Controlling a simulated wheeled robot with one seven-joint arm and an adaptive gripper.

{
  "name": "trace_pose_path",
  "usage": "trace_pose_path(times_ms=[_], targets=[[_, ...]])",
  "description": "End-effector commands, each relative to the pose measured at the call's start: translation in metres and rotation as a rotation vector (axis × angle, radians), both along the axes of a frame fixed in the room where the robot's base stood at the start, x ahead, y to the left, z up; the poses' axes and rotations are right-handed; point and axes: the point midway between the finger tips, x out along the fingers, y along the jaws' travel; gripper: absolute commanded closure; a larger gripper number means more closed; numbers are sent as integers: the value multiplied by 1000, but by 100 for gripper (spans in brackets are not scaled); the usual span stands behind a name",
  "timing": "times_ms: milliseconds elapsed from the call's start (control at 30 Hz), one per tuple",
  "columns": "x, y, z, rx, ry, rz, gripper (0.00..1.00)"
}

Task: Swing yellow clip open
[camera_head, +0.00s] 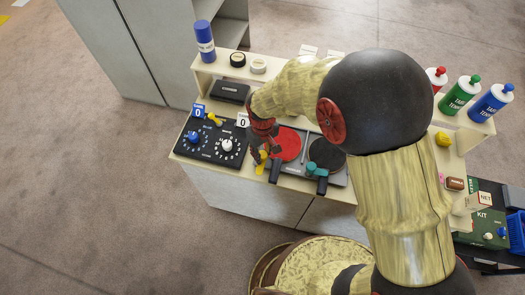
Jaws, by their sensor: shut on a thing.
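The yellow clip (260,160) is at the front left of the paddle holder, just left of the dark handle of the red paddle (287,145). Only part of the clip shows, below my fingers. It appears to point toward the front, beside the handle and not across it. My gripper (262,149), red and dark, reaches down from the back and is shut on the yellow clip. My fingers hide the clip's upper part. A teal clip (313,168) lies across the handle of the black paddle (326,154), to the right.
A blue can (204,40) is on the back shelf. Several paint-like bottles (461,94) stand right. My arm covers the counter's right middle.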

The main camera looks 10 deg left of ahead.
Motion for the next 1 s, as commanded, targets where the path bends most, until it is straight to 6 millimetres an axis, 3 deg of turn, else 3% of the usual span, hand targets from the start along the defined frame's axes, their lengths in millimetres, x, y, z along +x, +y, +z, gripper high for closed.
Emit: trace_pose_path(times_ms=[667,700,1000], targets=[[0,0,0,0,0,-57,99],[0,0,0,0,0,-57,72],[0,0,0,0,0,-56,55]])
